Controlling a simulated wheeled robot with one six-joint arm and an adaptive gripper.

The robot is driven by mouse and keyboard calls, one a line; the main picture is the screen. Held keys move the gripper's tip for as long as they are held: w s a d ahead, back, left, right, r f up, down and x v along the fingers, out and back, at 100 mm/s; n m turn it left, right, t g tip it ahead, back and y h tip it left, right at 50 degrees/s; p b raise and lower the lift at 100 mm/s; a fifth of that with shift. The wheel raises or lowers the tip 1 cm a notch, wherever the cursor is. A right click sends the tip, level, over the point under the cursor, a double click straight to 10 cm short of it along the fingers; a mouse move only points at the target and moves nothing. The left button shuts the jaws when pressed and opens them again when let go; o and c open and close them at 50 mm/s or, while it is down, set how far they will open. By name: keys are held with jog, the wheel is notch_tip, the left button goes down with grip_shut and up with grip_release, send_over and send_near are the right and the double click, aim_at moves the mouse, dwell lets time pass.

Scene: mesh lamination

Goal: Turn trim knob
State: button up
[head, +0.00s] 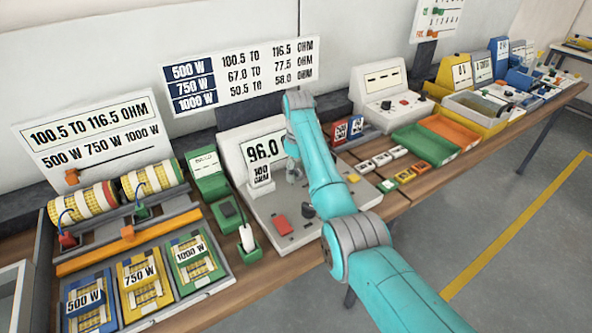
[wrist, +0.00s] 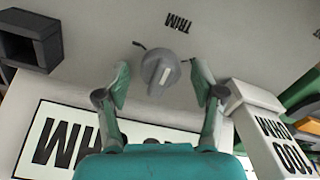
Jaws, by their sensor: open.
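The trim knob (wrist: 160,72) is a round grey knob with a pale pointer bar, on a light grey panel. The upside-down word TRIM (wrist: 180,23) is printed beside it in the wrist view. My gripper (wrist: 160,80) is open, with one finger on each side of the knob and a visible gap on both sides. In the head view my gripper (head: 293,172) is low over the grey console (head: 262,212), largely behind my arm. I cannot make out the trim knob there. The console's display (head: 263,150) reads 96.0.
A white 100 OHM block (head: 261,178) stands close to my gripper; it also shows at right in the wrist view (wrist: 275,130). A red button (head: 281,225) and a black knob (head: 308,211) are on the console. Green (head: 424,146) and orange trays lie farther right.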

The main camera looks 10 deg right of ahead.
jog(key=c, duration=1.1)
jog(key=shift+c, duration=0.2)
jog(key=shift+m, duration=0.4)
jog(key=m, duration=0.3)
jog(key=shift+m, duration=2)
